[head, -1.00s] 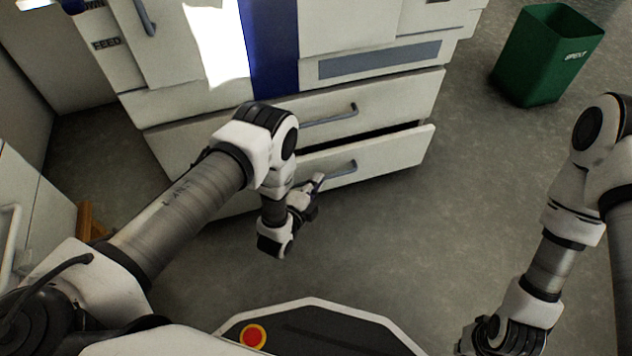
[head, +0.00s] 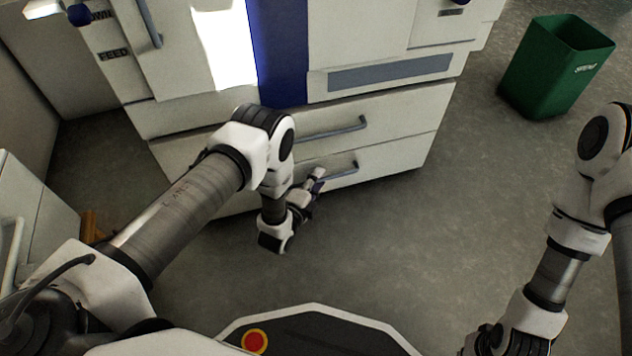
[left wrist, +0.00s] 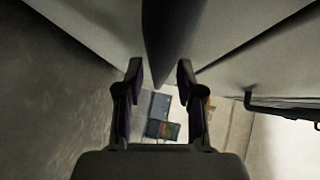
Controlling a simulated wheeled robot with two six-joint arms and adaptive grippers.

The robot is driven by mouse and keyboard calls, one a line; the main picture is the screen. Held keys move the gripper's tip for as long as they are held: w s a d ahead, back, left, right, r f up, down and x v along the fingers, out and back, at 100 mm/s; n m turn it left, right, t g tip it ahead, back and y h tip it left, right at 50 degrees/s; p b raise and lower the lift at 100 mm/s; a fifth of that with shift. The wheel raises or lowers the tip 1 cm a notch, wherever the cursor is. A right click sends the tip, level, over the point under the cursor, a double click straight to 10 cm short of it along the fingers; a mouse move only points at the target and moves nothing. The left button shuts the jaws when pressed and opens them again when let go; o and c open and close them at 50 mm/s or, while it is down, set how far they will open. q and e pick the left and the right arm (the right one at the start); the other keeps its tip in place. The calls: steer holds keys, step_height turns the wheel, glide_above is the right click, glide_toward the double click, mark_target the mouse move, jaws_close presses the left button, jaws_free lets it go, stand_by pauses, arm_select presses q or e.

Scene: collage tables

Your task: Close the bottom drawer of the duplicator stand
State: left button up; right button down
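The bottom drawer (head: 392,164) of the duplicator stand sits flush under the upper drawer, with no dark gap showing above it. Its grey bar handle (head: 345,173) is on the front, partly hidden by my left gripper (head: 317,181). In the left wrist view my left gripper (left wrist: 159,76) has its two fingers apart, with the dark handle bar (left wrist: 168,30) running between and beyond them. I cannot tell whether a finger touches the bar. My right gripper is at the bottom edge of the head view, mostly cut off, its fingers not clear.
The upper drawer (head: 400,118) is shut, with the white and blue duplicator above it. A green bin (head: 545,75) stands at the right. A pale cabinet (head: 35,215) is at the left. The grey floor between the stand and the bin is clear.

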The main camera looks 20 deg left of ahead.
arm_select(q)
steer(key=v, duration=1.2)
steer(key=shift+f, duration=0.1)
